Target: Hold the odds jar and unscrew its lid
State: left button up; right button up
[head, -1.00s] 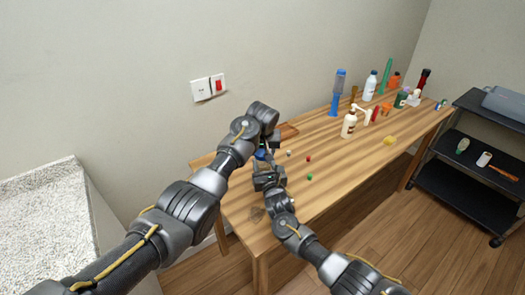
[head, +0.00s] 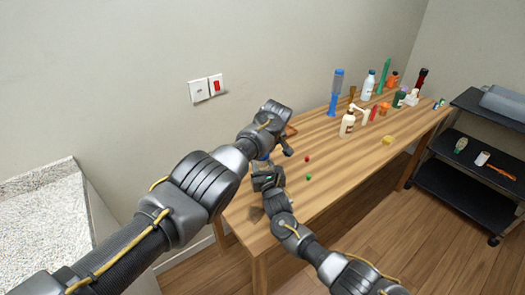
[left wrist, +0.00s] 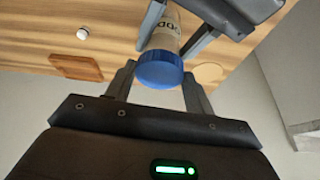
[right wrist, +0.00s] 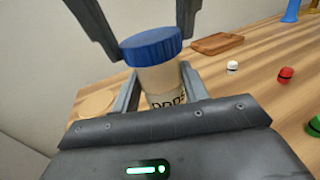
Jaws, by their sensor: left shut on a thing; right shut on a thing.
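The odds jar (right wrist: 163,80) is a pale, cream jar with dark lettering on its label and a blue lid (right wrist: 152,46). It stands close to upright in the right wrist view. My right gripper (right wrist: 160,74) is shut on the jar body below the lid. My left gripper (left wrist: 160,72) comes from above, shut on the blue lid with one finger on each side. The lid sits on the jar's top; I cannot tell how loose it is. In the head view my arms hide most of the jar.
A brown wooden board (right wrist: 217,43) and a round pale disc (right wrist: 97,104) lie on the table (head: 330,165). Small white (right wrist: 233,67), red (right wrist: 286,75) and green (right wrist: 315,125) pieces lie nearby. Several bottles stand at the far end. A black cart (head: 470,190) stands at right.

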pick_arm(q)
jog(key=shift+a+f, duration=0.1)
jog(key=o, duration=1.2)
jog(key=shift+o, duration=0.2)
jog(key=shift+m+h, duration=0.6)
jog(key=shift+m, duration=0.8)
jog(key=shift+a+m+h, duration=0.25)
jog(key=shift+m+h, duration=0.35)
jog(key=shift+m, duration=0.9)
